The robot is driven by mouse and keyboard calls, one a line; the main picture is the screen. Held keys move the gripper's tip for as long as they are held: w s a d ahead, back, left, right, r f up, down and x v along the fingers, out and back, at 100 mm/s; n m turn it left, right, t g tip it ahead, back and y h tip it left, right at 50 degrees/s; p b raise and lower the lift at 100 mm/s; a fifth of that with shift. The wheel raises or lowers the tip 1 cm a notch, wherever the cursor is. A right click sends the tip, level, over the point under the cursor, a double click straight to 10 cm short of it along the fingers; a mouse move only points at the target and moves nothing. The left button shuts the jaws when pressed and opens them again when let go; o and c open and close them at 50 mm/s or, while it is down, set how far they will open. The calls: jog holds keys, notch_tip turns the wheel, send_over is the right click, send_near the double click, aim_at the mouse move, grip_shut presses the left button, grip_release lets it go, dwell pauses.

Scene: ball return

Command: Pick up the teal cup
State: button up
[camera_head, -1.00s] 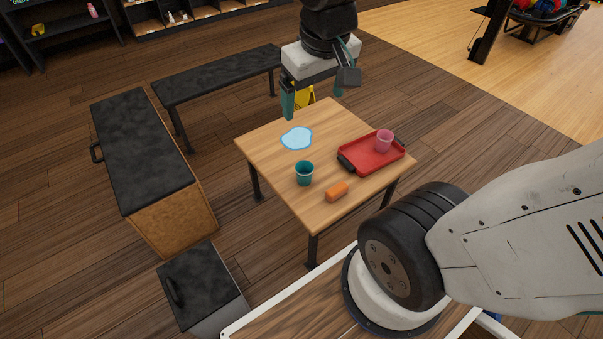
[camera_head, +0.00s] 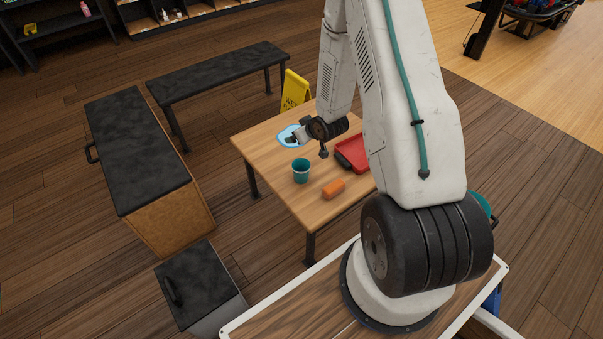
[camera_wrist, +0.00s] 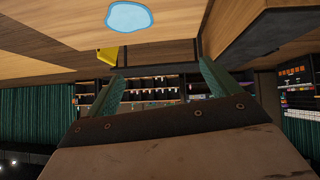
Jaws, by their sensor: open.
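The teal cup (camera_head: 301,171) stands upright on the wooden table (camera_head: 262,150), left of my arm in the head view. It does not show in the wrist view. My gripper (camera_wrist: 160,70) is open and empty, with its two teal fingers spread apart in the wrist view. In the head view my gripper (camera_head: 292,138) is near the light blue patch, behind the cup and apart from it. Its fingers are hard to make out there.
An orange object (camera_head: 334,189) lies right of the cup. A red tray (camera_head: 352,152) is partly hidden by my arm. The light blue patch (camera_head: 286,133) also shows in the wrist view (camera_wrist: 129,16). A yellow sign (camera_head: 295,91) stands behind the table; dark benches (camera_head: 137,150) stand left.

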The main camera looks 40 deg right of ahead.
aim_at(297, 164)
jog(key=s+f+t, duration=0.1)
jog(key=s+f, duration=0.2)
jog(key=f, duration=0.4)
jog(key=s+f+t, duration=0.2)
jog(key=s+f, duration=0.1)
jog(key=f, duration=0.4)
jog(key=shift+m+y, duration=0.4)
jog(key=x, duration=0.8)
jog(key=shift+s+a+f, duration=0.1)
jog(key=shift+a+f, duration=0.1)
jog(key=shift+c, duration=0.2)
jog(key=c, duration=1.1)
jog(key=shift+r, duration=0.25)
